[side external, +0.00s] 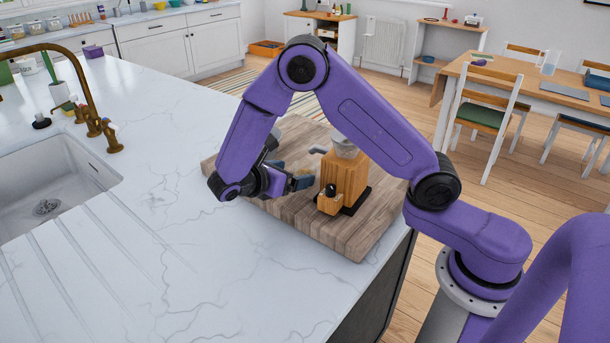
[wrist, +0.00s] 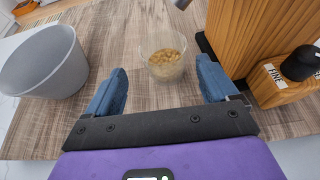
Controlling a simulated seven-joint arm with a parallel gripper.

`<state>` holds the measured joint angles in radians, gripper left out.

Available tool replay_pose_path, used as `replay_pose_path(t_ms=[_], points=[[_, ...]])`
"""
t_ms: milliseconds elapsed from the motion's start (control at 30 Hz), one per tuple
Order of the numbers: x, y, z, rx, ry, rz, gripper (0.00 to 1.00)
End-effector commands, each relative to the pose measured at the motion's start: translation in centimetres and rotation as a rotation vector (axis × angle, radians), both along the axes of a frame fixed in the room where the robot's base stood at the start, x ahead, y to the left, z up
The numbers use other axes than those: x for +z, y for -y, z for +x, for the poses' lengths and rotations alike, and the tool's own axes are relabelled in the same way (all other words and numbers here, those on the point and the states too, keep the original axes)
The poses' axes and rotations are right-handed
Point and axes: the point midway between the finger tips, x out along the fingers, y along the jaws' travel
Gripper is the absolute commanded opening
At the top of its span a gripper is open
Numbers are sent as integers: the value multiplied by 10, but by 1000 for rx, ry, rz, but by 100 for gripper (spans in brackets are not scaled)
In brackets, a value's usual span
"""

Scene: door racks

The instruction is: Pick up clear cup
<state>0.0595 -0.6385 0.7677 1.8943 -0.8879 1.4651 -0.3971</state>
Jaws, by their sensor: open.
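The clear cup (wrist: 163,50) stands upright on the wooden board in the wrist view, with pale tan pieces inside. My gripper (wrist: 161,68) is open, its two blue fingers apart on the left and right of the near side of the cup. The cup lies ahead of and between the fingertips; I cannot tell whether either finger touches it. In the side external view my gripper (side external: 290,174) is low over the board, left of the wooden grinder. I cannot make out the cup there.
A wooden grinder (side external: 343,180) with a clear hopper stands close to my right finger. A grey container (wrist: 42,62) stands left of the fingers. The wooden board (side external: 345,240) lies on the marble counter (side external: 190,270); a sink (side external: 50,180) is further left.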

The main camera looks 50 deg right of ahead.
Motion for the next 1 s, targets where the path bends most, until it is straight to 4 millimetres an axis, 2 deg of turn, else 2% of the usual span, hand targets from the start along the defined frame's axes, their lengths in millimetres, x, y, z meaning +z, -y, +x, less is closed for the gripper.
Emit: replay_pose_path(t_ms=[333,667,767,800,867,933,967,1000], points=[[-14,41,-7,-2,-2,-2,87],[-17,47,-7,-1,0,0,87],[-17,47,-7,-1,0,0,57],[-17,47,-7,-1,0,0,44],[-17,47,-7,-1,0,0,27],[-17,47,-7,-1,0,-1,27],[-17,47,-7,-1,0,-1,22],[-17,47,-7,-1,0,-1,22]])
